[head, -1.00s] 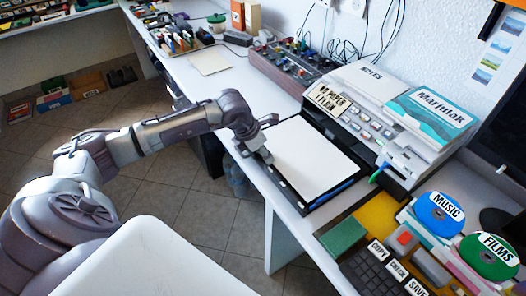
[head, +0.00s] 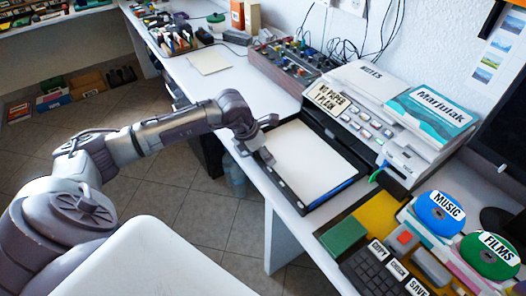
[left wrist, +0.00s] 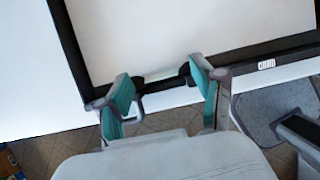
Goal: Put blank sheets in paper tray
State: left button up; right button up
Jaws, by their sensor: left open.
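The paper tray (head: 284,186) is a black-framed tray pulled out at the front of the printer (head: 376,120), over the desk edge. White blank paper (head: 313,160) lies flat in it, with a blue strip along its near right side. My left gripper (head: 265,155) is at the tray's outer edge. In the left wrist view, its open teal-padded fingers (left wrist: 162,93) stand either side of a dark handle-like piece on the tray rim (left wrist: 165,85). The white paper also shows there (left wrist: 180,30). I cannot tell whether the fingers touch the tray. My right gripper is out of view.
A sign (head: 327,98) reading "NO PAPER 1 PLAIN" leans on the printer. A cream sheet (head: 209,62) lies farther back. A keypad (head: 375,270), green block (head: 343,236) and disc stacks (head: 440,212) crowd the near right.

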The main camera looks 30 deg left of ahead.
pick_arm(q)
jog(key=shift+r+p, duration=0.5)
jog(key=shift+r, duration=0.2)
jog(key=b+v, duration=0.1)
jog(key=v, duration=1)
jog(key=shift+s+r, duration=0.25)
jog(key=shift+r, duration=0.1)
